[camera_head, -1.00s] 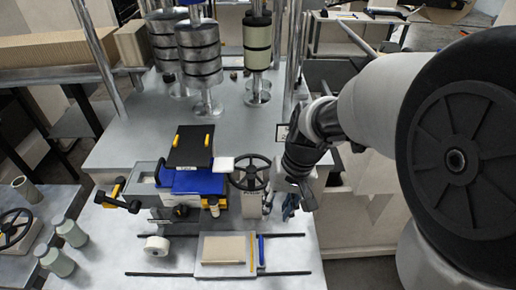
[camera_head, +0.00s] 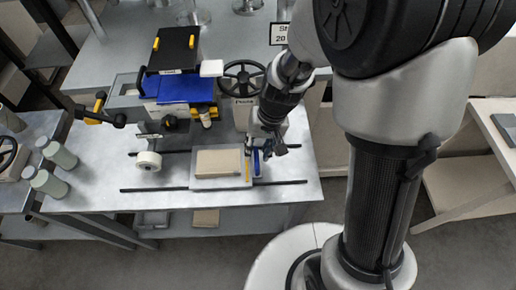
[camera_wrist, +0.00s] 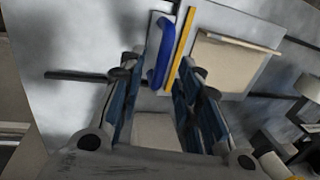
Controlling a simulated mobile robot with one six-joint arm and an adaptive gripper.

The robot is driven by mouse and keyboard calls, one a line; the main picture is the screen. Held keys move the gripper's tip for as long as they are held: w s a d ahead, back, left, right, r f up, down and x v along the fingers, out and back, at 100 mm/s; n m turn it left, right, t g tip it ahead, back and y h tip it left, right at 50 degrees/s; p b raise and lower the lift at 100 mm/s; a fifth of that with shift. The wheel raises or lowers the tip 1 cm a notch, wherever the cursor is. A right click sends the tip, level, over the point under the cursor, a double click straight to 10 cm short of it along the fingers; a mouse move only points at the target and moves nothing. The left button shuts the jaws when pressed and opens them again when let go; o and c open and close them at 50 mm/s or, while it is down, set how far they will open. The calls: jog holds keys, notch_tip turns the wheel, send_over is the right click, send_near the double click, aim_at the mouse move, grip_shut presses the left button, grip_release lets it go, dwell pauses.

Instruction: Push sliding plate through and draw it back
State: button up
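The sliding plate (camera_head: 236,184) is a flat grey plate on two dark rails (camera_head: 150,188), with a tan block (camera_head: 218,163) and a yellow strip (camera_head: 247,167) on it. A blue handle (camera_head: 257,165) stands at its right edge. My gripper (camera_head: 262,148) is just above and behind the handle, partly hiding it. In the wrist view, my gripper (camera_wrist: 160,75) is open with its blue-padded fingers apart. The blue handle (camera_wrist: 158,55) lies ahead, lined up between the fingertips; whether they touch is unclear. The plate (camera_wrist: 240,80) also shows there.
A black handwheel (camera_head: 243,80) and a blue-and-black unit (camera_head: 180,88) stand behind the plate. Bare table surface (camera_head: 100,172) is left of the plate; the table's front edge is close.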

grip_shut()
dwell(0.4)
dwell(0.4)
